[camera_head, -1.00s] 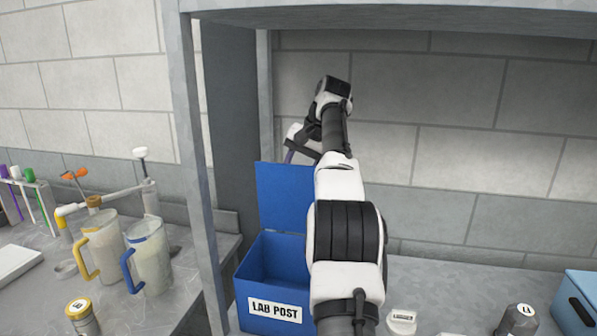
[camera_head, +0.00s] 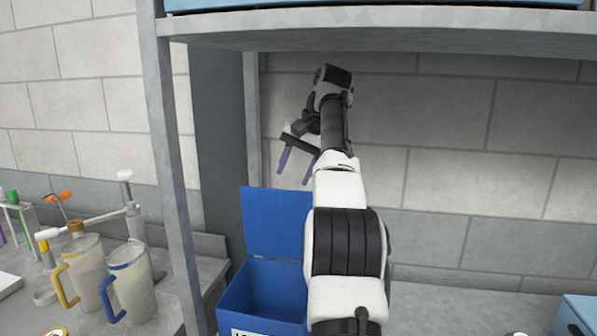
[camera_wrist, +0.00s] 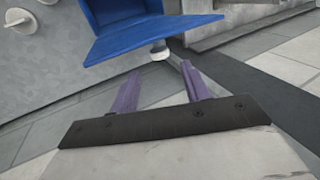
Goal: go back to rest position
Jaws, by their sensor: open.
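My gripper (camera_head: 296,164) is raised above the open blue box in the head view, under the shelf board. Its two purple fingers are apart, with nothing between them. The fingers also show in the wrist view (camera_wrist: 158,90), open and empty. My arm reaches up from the bottom of the head view and bends toward the left at its top.
The blue box (camera_head: 262,293) stands on the counter with its lid (camera_head: 277,222) raised. A grey shelf post (camera_head: 176,180) stands left of it, and a shelf board (camera_head: 400,30) runs overhead. Two jugs (camera_head: 88,275) (camera_head: 130,285) stand at left. A blue case (camera_head: 578,322) is at lower right.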

